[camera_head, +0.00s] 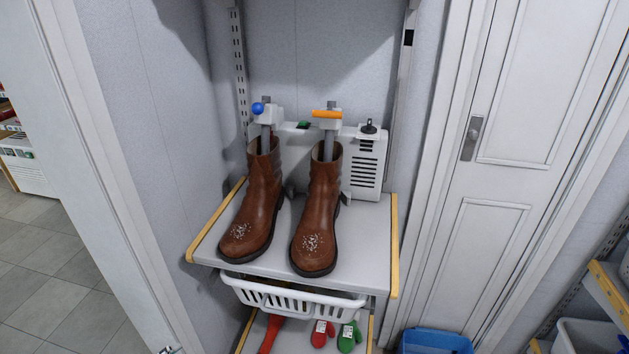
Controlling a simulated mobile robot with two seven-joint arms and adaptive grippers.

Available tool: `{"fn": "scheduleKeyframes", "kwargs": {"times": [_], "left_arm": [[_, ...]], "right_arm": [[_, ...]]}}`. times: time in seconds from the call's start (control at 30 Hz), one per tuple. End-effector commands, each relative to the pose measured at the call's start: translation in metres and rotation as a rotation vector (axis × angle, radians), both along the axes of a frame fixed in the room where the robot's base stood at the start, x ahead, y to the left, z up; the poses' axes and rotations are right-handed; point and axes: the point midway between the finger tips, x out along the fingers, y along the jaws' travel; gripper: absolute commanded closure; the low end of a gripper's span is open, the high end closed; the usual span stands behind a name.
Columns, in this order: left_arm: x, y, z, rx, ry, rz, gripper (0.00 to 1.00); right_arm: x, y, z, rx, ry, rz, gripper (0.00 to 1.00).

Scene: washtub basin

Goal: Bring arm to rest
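Neither of my grippers can be made out in the head view. A small grey and dark piece at the bottom edge, left of centre, may be part of my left arm, but too little shows to tell. Two brown boots, a left one (258,200) and a right one (318,210), stand upright on the grey shelf (365,250). Both have pale specks on the toes. A white boot dryer (366,165) stands behind them, and its grey posts go down into the boot openings. One post has a blue knob (257,108), the other an orange handle (327,114).
A white basket (290,300) hangs under the shelf. Red mittens (322,334) and green mittens (348,337) lie below it. A blue bin (435,342) stands at the lower right, before a white door (490,200). Tiled floor (55,270) shows at the left.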

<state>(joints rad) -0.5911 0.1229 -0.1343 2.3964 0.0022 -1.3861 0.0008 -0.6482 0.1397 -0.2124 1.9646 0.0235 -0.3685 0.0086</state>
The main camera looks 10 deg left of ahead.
Motion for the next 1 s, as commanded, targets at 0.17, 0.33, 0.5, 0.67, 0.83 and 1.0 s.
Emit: {"fn": "scheduleKeyframes", "kwargs": {"times": [0.17,0.33,0.5,0.67,0.83,1.0], "left_arm": [[0.007,-0.028,-0.026,-0.107,-0.042,-0.026,0.30],[0.011,-0.062,-0.055,-0.252,-0.102,-0.045,0.30],[0.009,-0.103,-0.086,-0.451,-0.182,-0.046,0.30],[0.003,-0.124,-0.101,-0.582,-0.242,-0.032,0.30],[0.001,-0.132,-0.105,-0.638,-0.271,-0.022,0.30],[0.001,-0.132,-0.104,-0.642,-0.275,-0.021,0.30]], "right_arm": [[0.001,0.000,0.001,0.000,-0.001,0.000,0.60],[0.001,0.000,0.002,0.000,-0.002,-0.001,0.60],[0.001,0.000,0.003,0.000,-0.002,-0.001,0.60],[0.001,0.000,0.002,0.000,-0.002,-0.001,0.60],[0.000,0.000,0.001,0.001,0.000,-0.001,0.60],[0.000,0.000,0.001,0.000,0.001,-0.001,0.60]]}}
